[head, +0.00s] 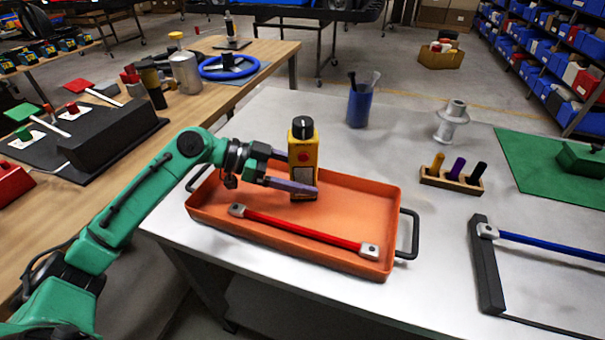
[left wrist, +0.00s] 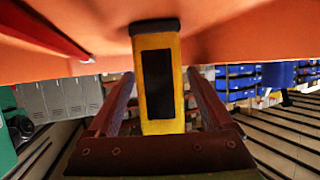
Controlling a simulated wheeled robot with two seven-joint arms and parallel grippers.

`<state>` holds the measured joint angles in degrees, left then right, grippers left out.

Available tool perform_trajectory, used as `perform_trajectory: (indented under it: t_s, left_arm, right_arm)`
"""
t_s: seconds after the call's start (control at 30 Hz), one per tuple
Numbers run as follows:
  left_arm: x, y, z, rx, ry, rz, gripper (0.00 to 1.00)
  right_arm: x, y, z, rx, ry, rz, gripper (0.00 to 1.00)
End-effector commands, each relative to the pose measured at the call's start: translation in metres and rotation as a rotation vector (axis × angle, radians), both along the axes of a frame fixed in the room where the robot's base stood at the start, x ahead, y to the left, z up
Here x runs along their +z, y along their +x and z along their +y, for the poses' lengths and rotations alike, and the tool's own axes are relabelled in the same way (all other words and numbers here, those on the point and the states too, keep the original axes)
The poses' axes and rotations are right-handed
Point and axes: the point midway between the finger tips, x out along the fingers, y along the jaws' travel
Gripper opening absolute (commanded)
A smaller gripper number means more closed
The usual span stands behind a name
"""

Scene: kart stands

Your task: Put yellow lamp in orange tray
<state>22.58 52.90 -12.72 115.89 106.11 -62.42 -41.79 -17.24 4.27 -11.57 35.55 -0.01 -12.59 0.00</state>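The yellow lamp (head: 303,150) is a yellow box shape with a black knob on top and a red button. It stands upright inside the orange tray (head: 215,210), toward its back, and its base seems to rest on the tray floor. My left gripper (head: 300,172) is open around the lamp, one finger in front and one behind. In the left wrist view the lamp (left wrist: 175,105) is between the fingers of my left gripper (left wrist: 161,76), with narrow gaps at both sides. My right gripper is not in view.
A red bar (head: 300,231) with grey ends lies along the tray's front. A blue cup (head: 360,105), a grey spool (head: 452,122) and a wooden block with pegs (head: 451,180) stand behind and right. A blue-barred frame (head: 490,265) lies at right. The tabletop between is clear.

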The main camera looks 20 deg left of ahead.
Motion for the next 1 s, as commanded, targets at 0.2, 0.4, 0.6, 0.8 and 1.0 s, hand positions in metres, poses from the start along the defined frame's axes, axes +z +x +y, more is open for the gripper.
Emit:
perform_trajectory:
  t_s: [0.2,0.4,0.6,0.8,1.0]
  left_arm:
    - [0.005,-0.002,0.008,0.002,0.001,0.002,0.85]
    - [0.018,-0.013,0.043,0.004,0.003,0.001,0.85]
    - [0.036,-0.026,0.082,0.002,0.001,0.000,0.85]
    - [0.048,-0.033,0.105,0.001,0.000,0.000,0.85]
    - [0.049,-0.034,0.106,0.000,0.000,-0.001,0.85]
  right_arm:
    - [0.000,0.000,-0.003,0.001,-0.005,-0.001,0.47]
    - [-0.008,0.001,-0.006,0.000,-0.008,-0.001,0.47]
    - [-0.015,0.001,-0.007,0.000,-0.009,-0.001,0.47]
    - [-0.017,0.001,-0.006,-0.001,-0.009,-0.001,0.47]
    - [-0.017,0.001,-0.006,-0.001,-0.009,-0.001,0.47]
